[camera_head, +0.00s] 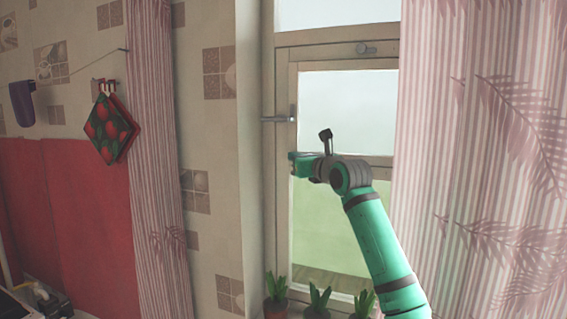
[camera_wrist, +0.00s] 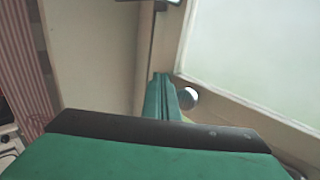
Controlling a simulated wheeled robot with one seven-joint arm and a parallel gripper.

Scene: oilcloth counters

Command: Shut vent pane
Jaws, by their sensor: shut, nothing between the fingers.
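The vent pane (camera_head: 345,98) is a pale glass pane in a light wooden frame, in the middle of the window. I cannot tell for sure whether it stands ajar. A metal lever handle (camera_head: 277,119) lies level at its left side. My gripper (camera_head: 292,160) is shut and empty, just below that handle and near the frame's left post. In the wrist view my green fingers (camera_wrist: 164,82) are together in front of the frame, with the glass (camera_wrist: 250,45) to the upper right. A round pale knob (camera_wrist: 188,97) shows just right of the fingertips, partly hidden.
A metal latch (camera_head: 366,49) sits on the bar above the pane. Pink striped curtains (camera_head: 480,160) hang on both sides. Several potted plants (camera_head: 318,300) stand on the sill below my arm. Red potholders (camera_head: 111,128) hang on the tiled wall at left.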

